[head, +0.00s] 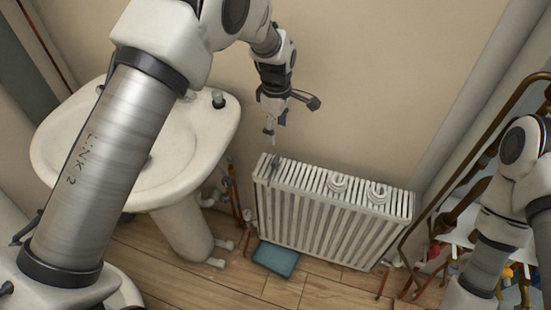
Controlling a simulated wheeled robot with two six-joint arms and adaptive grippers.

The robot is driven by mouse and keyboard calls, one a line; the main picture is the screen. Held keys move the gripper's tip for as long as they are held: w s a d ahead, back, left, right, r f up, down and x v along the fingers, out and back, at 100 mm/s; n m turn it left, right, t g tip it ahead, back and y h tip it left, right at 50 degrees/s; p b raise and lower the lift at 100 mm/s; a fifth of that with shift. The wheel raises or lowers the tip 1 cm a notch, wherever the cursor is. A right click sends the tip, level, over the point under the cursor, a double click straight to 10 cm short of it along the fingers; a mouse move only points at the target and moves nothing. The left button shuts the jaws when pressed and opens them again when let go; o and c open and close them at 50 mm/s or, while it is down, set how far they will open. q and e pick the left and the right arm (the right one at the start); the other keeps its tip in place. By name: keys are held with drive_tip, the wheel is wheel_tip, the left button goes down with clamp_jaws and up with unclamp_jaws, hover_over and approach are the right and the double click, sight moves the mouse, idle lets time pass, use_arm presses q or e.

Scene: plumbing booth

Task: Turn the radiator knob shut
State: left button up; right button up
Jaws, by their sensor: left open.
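A white ribbed radiator (330,222) stands against the beige wall in the middle of the head view. I cannot clearly make out its knob; a small pale fitting (247,215) shows by the copper pipes at its left side. My left gripper (268,138) points down above the radiator's top left corner, open and apart from the fitting, with nothing seen in it. A small grey part (275,166) shows on that corner, too small to identify. My right arm shows at the right edge, but its gripper is out of the picture.
A white pedestal sink (205,140) stands left of the radiator, partly behind my left arm. Two white rings (338,182) (378,191) lie on the radiator top. A teal tray (275,259) is on the wooden floor. A rack (462,212) with coloured items stands at right.

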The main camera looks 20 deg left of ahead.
use_arm(q)
drive_tip(key=b, duration=0.4)
hover_over(276, 158)
wheel_tip(276, 158, down, 5)
drive_tip(key=shift+s+r, duration=0.15)
wheel_tip(276, 158, down, 7)
drive_tip(key=shift+f, duration=0.1)
use_arm(e)
wheel_tip(276, 158, down, 5)
use_arm(q)
drive_tip(key=c, duration=1.1)
